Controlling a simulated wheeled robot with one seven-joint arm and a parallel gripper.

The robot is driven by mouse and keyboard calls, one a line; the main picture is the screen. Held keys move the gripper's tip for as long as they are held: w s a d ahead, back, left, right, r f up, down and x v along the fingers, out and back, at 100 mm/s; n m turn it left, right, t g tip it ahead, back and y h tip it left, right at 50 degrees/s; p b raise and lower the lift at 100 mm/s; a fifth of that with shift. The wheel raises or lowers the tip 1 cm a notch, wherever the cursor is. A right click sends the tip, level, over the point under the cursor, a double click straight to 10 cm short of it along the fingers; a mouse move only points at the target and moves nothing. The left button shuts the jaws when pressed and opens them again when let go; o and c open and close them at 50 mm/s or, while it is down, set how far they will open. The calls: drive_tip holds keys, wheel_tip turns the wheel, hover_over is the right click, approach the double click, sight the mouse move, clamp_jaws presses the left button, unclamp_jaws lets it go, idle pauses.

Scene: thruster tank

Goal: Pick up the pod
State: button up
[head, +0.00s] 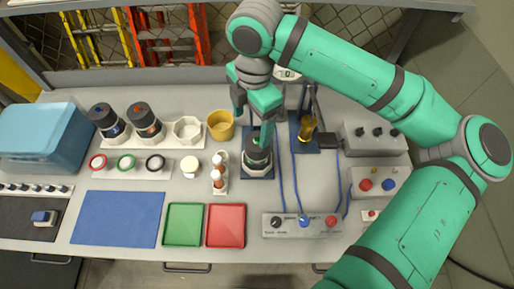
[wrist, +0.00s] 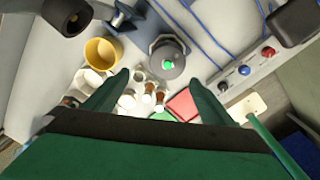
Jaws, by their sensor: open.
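A dark grey round pod (head: 257,161) stands on a dark blue mat on the bench, below my gripper (head: 256,118). In the head view my gripper's fingers hide part of its top. In the wrist view the pod (wrist: 166,61) shows a green dot at its centre and lies ahead of my fingertips (wrist: 158,78). The two fingers are apart with nothing between them. Two similar dark canisters, one with a blue mark (head: 107,120) and one with an orange mark (head: 146,121), stand in a white rack at the left.
An amber item (head: 307,128) on a stand is to the right. Blue cables and a button panel (head: 304,225) lie to the right and front.

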sight(257, 139)
drive_tip(key=shift+w+d+h, duration=0.1)
drive_tip(key=shift+d+h, duration=0.2)
drive_tip(key=shift+d, duration=0.3)
drive_tip(key=shift+w+d+f, duration=0.1)
drive_tip(key=shift+d+f, duration=0.05)
drive_tip(key=shift+f, duration=0.05)
drive_tip(key=f, duration=0.5)
drive_tip(key=shift+s+f, duration=0.15)
drive_tip(key=shift+s, duration=0.05)
wheel_tip(257, 139, down, 4)
drive_tip(key=shift+s+f, duration=0.1)
drive_tip(key=shift+f, duration=0.35)
drive_tip(key=c, duration=1.9)
drive_tip(key=shift+r, duration=0.15)
